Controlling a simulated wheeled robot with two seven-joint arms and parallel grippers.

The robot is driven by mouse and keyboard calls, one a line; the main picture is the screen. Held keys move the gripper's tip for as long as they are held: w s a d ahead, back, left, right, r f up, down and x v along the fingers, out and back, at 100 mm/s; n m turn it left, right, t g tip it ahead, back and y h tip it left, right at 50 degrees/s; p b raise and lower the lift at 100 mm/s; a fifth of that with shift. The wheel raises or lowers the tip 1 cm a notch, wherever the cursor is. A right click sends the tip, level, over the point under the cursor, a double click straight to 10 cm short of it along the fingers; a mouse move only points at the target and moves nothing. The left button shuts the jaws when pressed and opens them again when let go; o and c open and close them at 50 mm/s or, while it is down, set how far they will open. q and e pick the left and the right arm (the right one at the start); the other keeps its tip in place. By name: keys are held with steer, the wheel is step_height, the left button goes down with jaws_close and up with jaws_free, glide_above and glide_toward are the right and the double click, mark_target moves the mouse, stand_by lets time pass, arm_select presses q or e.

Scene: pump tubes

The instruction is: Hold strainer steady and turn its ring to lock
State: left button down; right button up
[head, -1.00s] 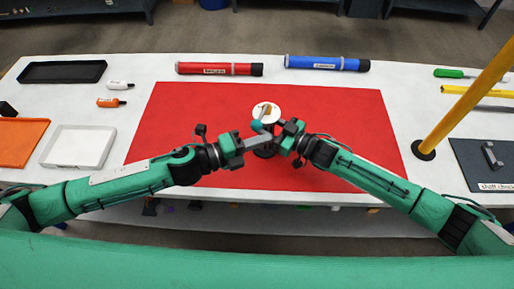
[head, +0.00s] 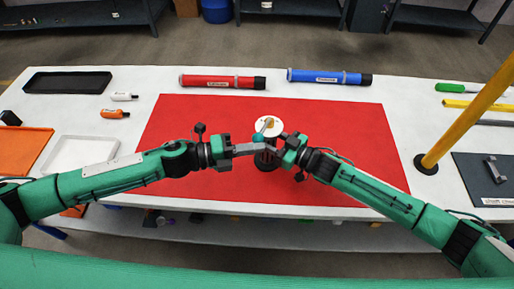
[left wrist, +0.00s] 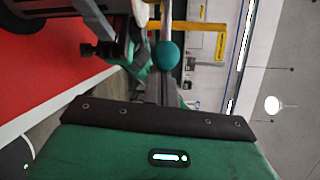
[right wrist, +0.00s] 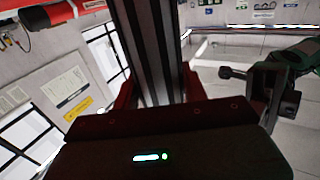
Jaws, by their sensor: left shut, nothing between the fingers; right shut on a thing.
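The strainer stands upright on the red mat, with a pale round top (head: 265,124) and a dark body (head: 266,167). A short lever with a teal ball knob (head: 258,137) lies across its top. The knob also shows large in the left wrist view (left wrist: 167,56). My left gripper (head: 265,148) is shut and empty, its grey fingers just on the near side of the knob; contact cannot be told. My right gripper (head: 278,151) is shut on the strainer at its right side. The grip itself is hidden in the head view and unclear in the right wrist view.
The red mat (head: 190,130) is otherwise clear. A red tube (head: 222,82) and a blue tube (head: 329,76) lie behind it. A yellow post (head: 465,110) stands at right. A white tray (head: 80,160), an orange tray (head: 22,150) and two small bottles are at left.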

arm_select(q)
steer(key=shift+w+a, duration=0.25)
steer(key=shift+a, duration=0.2)
steer(key=shift+w+a, duration=0.2)
steer(key=shift+a, duration=0.25)
steer(key=shift+d, duration=0.1)
arm_select(e)
steer(key=shift+a, duration=0.1)
arm_select(q)
steer(key=s+a, duration=0.5)
steer(key=a, duration=0.2)
steer(key=shift+s+a, duration=0.35)
steer(key=shift+a, duration=0.05)
arm_select(e)
steer(key=o, duration=1.4)
steer(key=shift+c, duration=0.2)
